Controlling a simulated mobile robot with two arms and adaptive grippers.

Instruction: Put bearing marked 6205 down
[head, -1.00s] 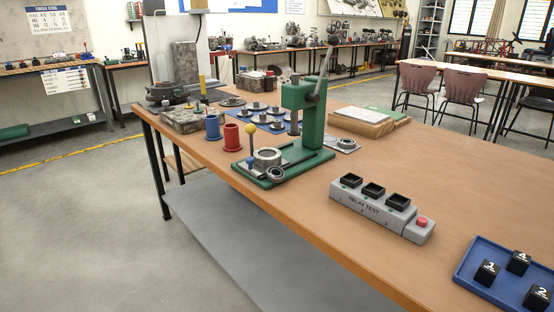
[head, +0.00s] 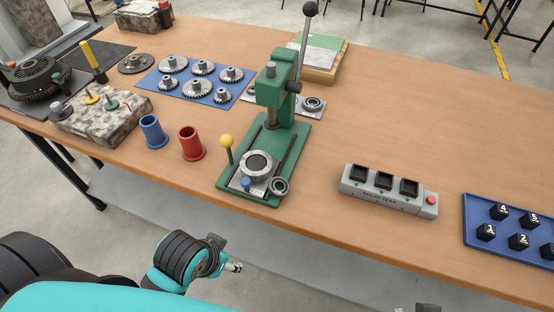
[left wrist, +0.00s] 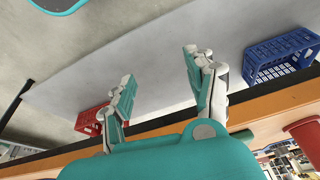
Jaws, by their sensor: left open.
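A small steel bearing ring (head: 280,186) lies at the front right corner of the green arbor press (head: 232,178). A larger ring (head: 256,166) sits on the press base. Another bearing (head: 313,104) is on a grey plate behind the press. No 6205 marking is readable on any of them. My left gripper (head: 228,256) is low in front of the table, below the press. In the left wrist view (left wrist: 158,66) its fingers are spread with nothing between them. A small dark piece at the bottom edge, possibly my right gripper (head: 428,308), is mostly cut off.
Blue (head: 152,131) and red (head: 190,143) cups stand left of the press. Gears lie on a blue mat (head: 148,86). A relay test box (head: 388,190) and blue tray (head: 475,212) are right. Blue (left wrist: 251,68) and red (left wrist: 82,126) crates show near the shelf.

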